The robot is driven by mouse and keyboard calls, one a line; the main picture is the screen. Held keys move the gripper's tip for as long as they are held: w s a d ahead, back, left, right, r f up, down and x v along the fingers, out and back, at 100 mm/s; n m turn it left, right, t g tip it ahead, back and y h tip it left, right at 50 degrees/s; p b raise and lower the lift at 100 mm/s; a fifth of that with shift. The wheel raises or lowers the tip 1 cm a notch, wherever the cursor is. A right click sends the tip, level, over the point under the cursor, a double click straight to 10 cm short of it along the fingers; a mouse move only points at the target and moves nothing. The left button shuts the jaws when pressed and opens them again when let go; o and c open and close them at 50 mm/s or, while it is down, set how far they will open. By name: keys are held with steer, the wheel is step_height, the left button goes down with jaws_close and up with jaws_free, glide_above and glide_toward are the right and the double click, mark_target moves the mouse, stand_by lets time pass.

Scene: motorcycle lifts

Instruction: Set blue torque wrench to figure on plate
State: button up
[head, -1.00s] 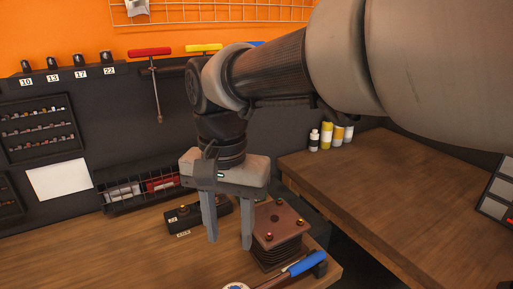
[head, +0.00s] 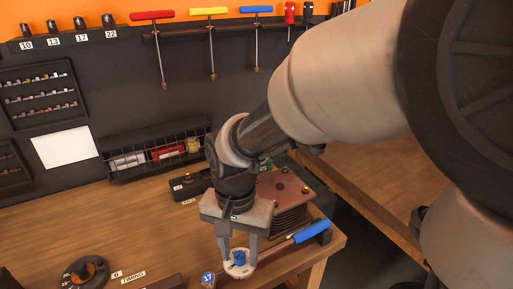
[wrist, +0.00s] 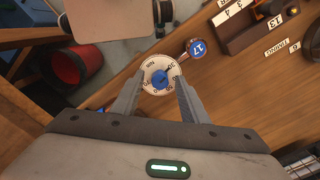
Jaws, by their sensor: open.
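The blue torque wrench lies at the bench's front right corner. Its blue handle (head: 313,231) points to the right, and its round white dial (head: 228,271) with a blue knob (head: 240,257) is at the left end. My gripper (head: 238,260) points down over the dial, open, with a finger on each side of the knob; contact cannot be told. A white plate (head: 66,148) hangs on the wall; no figure is legible on it.
A brown bolted block (head: 285,188) stands just behind the wrench. The middle left of the bench is clear.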

steer(key=shift+f, duration=0.1)
jaws_close()
steer(key=shift+m, duration=0.5)
steer(key=m+p, duration=0.1)
steer(key=m, duration=0.2)
steer(key=shift+m, duration=0.4)
steer(key=m, duration=0.5)
steer(key=shift+p, duration=0.3)
jaws_free()
